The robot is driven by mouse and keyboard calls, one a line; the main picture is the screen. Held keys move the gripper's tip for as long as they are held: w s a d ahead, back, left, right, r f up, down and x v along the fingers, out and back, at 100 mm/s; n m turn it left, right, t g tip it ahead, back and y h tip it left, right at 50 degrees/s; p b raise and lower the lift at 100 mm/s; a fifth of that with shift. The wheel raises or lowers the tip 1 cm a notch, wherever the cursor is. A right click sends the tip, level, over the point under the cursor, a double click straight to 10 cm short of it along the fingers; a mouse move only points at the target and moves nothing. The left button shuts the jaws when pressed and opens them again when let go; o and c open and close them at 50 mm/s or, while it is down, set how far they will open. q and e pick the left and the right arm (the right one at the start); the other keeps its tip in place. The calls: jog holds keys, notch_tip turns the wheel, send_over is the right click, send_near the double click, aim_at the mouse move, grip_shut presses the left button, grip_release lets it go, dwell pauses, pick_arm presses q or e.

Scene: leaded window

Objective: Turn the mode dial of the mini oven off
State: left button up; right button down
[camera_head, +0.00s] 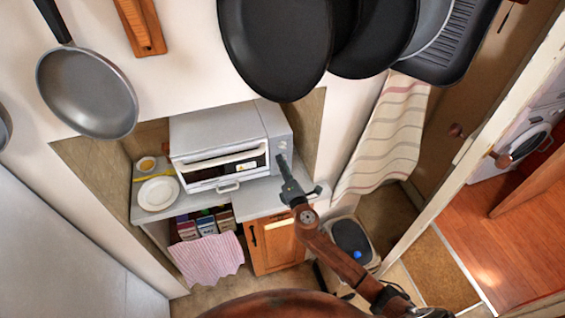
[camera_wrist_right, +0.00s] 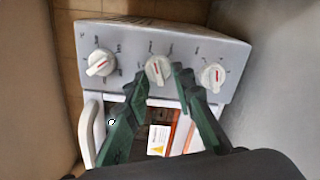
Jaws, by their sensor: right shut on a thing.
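The white mini oven (camera_head: 218,138) stands on the grey counter, with its door shut. In the right wrist view its panel (camera_wrist_right: 128,38) carries three white dials in a row: a left dial (camera_wrist_right: 101,62), a middle dial (camera_wrist_right: 158,67) and a right dial (camera_wrist_right: 212,76). Each has a red mark; the dial labels are too small to read, so I cannot tell which is the mode dial. My right gripper (camera_head: 281,161) is at the oven's right front. In the wrist view its green fingers (camera_wrist_right: 160,76) are shut on the middle dial, one on each side. My left gripper is not in view.
A white plate (camera_head: 158,193) and a small cup (camera_head: 147,164) stand left of the oven. Pans (camera_head: 275,45) hang above. A striped towel (camera_head: 388,135) hangs at the right. A pink cloth (camera_head: 208,258) hangs below the counter (camera_head: 203,205), beside a wooden cabinet door (camera_head: 277,247).

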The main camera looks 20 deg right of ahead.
jog(key=shift+d+f+n+p, duration=0.1)
jog(key=shift+n+p, duration=0.85)
jog(key=shift+n, duration=1.25)
jog(key=shift+d+f+n+p, duration=0.15)
jog(key=shift+n+p, duration=0.75)
jog(key=shift+n, duration=1.3)
jog(key=shift+d+f+n+p, duration=0.1)
jog(key=shift+n+p, duration=0.85)
jog(key=shift+n, duration=1.25)
jog(key=c, duration=1.7)
grip_release()
jog(key=shift+o, duration=0.2)
jog(key=s, duration=1.2)
jog(key=shift+d, duration=0.2)
